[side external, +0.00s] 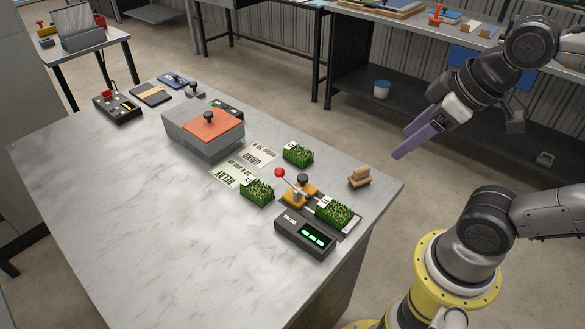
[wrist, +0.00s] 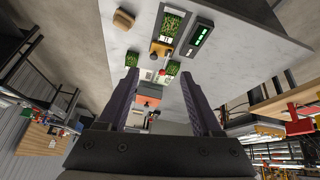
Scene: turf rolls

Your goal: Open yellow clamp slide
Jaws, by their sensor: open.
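The yellow clamp (side external: 300,196) stands on the marble-topped table near its right end, with a lever ending in a red ball knob (side external: 280,173). In the wrist view the yellow clamp (wrist: 154,51) lies beyond the fingertips, with the red knob beside it. Turf blocks surround it: one behind (side external: 298,154), one to the left (side external: 257,191), and one to the right (side external: 338,212). My gripper (side external: 418,140) has purple fingers, is open and empty, and hangs in the air right of the table, apart from the clamp. It also shows in the wrist view (wrist: 160,78).
A dark box with green lit display (side external: 305,233) stands just in front of the clamp. A wooden block (side external: 359,177) sits at the right edge. A grey box with orange lid (side external: 205,132) stands further left. The front left tabletop (side external: 120,220) is clear.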

